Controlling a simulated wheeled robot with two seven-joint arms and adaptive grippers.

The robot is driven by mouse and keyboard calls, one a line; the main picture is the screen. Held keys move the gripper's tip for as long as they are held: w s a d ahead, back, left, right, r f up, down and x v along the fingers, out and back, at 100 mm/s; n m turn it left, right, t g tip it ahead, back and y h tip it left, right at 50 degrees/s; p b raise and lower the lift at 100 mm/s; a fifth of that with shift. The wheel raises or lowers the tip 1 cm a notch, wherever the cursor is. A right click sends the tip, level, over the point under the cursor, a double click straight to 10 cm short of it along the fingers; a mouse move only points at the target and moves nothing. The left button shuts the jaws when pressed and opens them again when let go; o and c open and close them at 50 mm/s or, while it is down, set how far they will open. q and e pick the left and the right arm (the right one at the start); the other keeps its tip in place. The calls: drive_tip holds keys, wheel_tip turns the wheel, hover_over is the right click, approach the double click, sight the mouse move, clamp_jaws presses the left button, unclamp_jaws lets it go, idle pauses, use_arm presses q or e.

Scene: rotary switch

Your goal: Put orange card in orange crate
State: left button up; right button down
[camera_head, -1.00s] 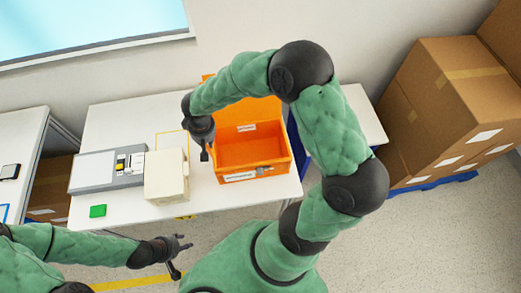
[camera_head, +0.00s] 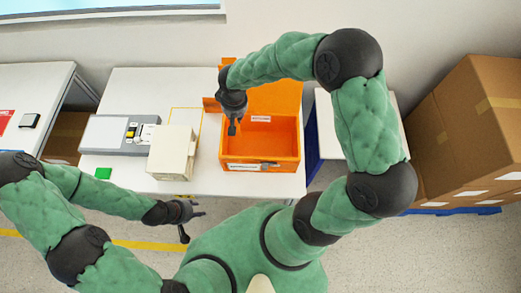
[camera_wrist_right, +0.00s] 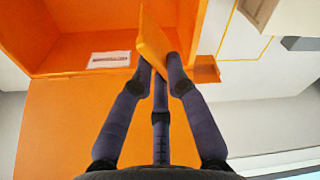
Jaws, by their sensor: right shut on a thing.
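The orange crate (camera_head: 262,166) stands on the white table with its orange lid or back panel raised behind it. My right gripper (camera_head: 232,128) is over the left part of the crate's opening. In the right wrist view, its fingers (camera_wrist_right: 158,65) are shut on the thin orange card (camera_wrist_right: 153,40). The card stands on edge near the crate's side wall; the crate's inside (camera_wrist_right: 80,50) shows to its left. In the head view the card is hard to tell apart from the crate. My left gripper (camera_head: 187,220) is open and empty, in front of the table.
A cream box (camera_head: 172,152) stands just left of the crate. Cardboard boxes (camera_head: 470,130) are stacked at the right. Another table (camera_head: 38,90) is at the far left.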

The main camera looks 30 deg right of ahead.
wheel_tip(320, 180, down, 6)
drive_tip(key=s+d+m+b, duration=0.1)
drive_tip(key=d+m+b, duration=0.1)
drive_tip(key=m+b, duration=0.4)
drive_tip(key=s+d+r+m+g+h+b, duration=0.2)
drive_tip(key=s+d+m, duration=0.5)
drive_tip(key=m, duration=1.1)
drive_tip(key=shift+y, duration=0.4)
wheel_tip(320, 180, down, 9)
drive_tip(key=b, duration=0.3)
drive_tip(key=shift+w+a+f, duration=0.15)
drive_tip(key=shift+f, duration=0.05)
